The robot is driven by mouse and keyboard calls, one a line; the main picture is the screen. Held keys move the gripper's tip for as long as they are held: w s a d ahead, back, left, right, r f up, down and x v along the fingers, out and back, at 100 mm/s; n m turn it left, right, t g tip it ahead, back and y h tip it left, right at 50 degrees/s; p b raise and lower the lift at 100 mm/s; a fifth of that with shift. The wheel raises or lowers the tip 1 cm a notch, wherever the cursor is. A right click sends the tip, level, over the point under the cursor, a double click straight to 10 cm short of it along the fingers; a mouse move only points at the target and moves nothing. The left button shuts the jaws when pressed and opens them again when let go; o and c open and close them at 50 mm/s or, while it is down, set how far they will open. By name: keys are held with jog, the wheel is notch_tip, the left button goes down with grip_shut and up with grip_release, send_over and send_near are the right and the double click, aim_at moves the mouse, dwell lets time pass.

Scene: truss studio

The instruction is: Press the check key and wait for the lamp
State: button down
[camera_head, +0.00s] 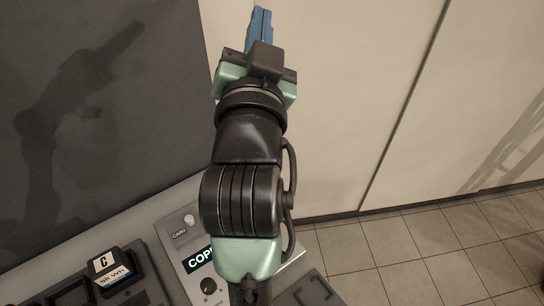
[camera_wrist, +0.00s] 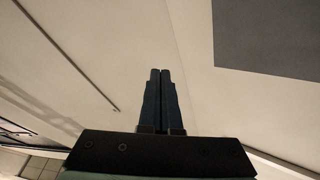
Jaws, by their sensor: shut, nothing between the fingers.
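My gripper (camera_head: 261,22) is raised high in the head view, with its blue fingers together and nothing between them. In the wrist view the dark fingers (camera_wrist: 160,75) also lie side by side, pointing at a pale wall. Below my arm is a grey control panel (camera_head: 182,246) with a small round whitish knob or lamp (camera_head: 189,218), a label reading "CARD", a dark display (camera_head: 199,260) starting "COP", and a black dial (camera_head: 207,285). My arm covers the panel's right part. I cannot make out a check key or tell whether any lamp is lit.
A black-and-white block (camera_head: 111,267) marked "C" and "98 Wh" sits in a dark tray (camera_head: 152,289) left of the panel. A dark grey wall section (camera_head: 150,120) and pale wall panels (camera_head: 345,90) stand behind. Tiled floor (camera_head: 420,250) is clear at right.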

jog(key=w+a+f+m+g+p, duration=0.1)
jog(key=w+f+m+g+p, duration=0.3)
jog(key=f, duration=0.7)
jog(key=s+d+f+m+g+h+p, duration=0.1)
jog(key=s+f+g+p, duration=0.3)
jog(key=f, duration=0.8)
jog(key=s+f+m+g+h+p, duration=0.1)
jog(key=s+f+g+p, duration=0.3)
jog(key=f, duration=0.7)
jog(key=s+m+p, duration=0.1)
jog(key=s+p, duration=0.1)
jog(key=s, duration=0.2)
jog(key=shift+s+d+f, duration=0.2)
jog(key=shift+d+f, duration=0.2)
notch_tip(320, 180, down, 9)
jog(key=b, duration=0.7)
jog(key=shift+r+b, duration=0.15)
jog(key=shift+b, duration=0.15)
jog(key=shift+f+b, duration=0.45)
jog(key=shift+b, duration=0.1)
